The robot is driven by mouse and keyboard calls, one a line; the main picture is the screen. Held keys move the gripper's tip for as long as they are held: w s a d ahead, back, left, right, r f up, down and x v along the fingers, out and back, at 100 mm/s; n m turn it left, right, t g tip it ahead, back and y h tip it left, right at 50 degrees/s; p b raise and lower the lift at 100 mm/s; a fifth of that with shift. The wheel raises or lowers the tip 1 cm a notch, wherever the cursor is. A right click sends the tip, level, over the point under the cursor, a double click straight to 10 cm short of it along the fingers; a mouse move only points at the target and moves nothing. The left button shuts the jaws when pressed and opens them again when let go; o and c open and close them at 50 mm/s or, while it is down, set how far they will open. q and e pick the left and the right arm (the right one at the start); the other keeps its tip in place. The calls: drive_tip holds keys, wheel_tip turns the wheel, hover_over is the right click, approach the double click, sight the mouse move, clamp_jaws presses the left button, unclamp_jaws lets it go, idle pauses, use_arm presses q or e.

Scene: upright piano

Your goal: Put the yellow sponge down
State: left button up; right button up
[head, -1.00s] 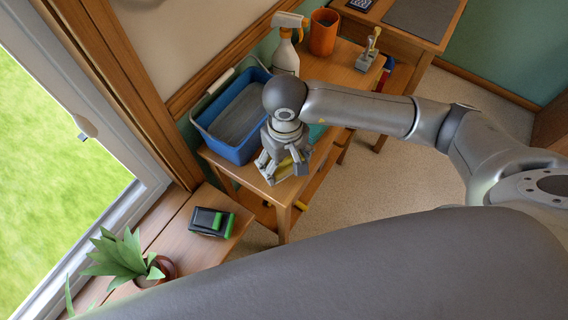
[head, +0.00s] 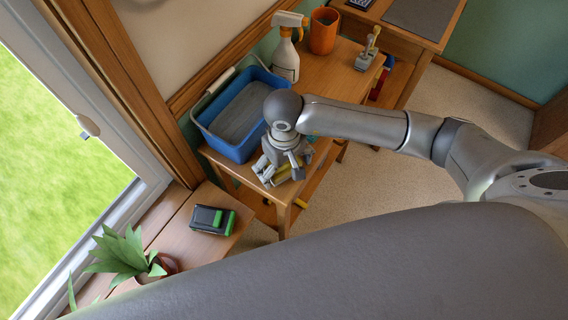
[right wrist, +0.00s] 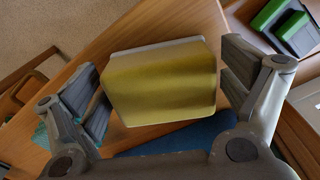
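The yellow sponge (right wrist: 162,82) lies on the wooden table (right wrist: 75,60), near the table's front corner, with a pale layer along its edge. It also shows in the head view (head: 290,171), partly hidden by my right gripper (head: 281,172). In the right wrist view my right gripper (right wrist: 165,90) is open, one finger on each side of the sponge, with narrow gaps beside it. My left gripper is not in view.
A blue tub (head: 237,150) stands close behind the gripper. A spray bottle (head: 286,55), an orange cup (head: 323,31) and a small grey object (head: 368,52) stand farther along. A black-green block (head: 211,220) and potted plant (head: 122,255) sit on the sill.

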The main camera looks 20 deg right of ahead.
idle(0.3)
drive_tip(key=shift+r, duration=0.2)
wheel_tip(320, 180, up, 12)
drive_tip(key=b, duration=0.1)
drive_tip(key=shift+s+f, duration=0.1)
idle(0.6)
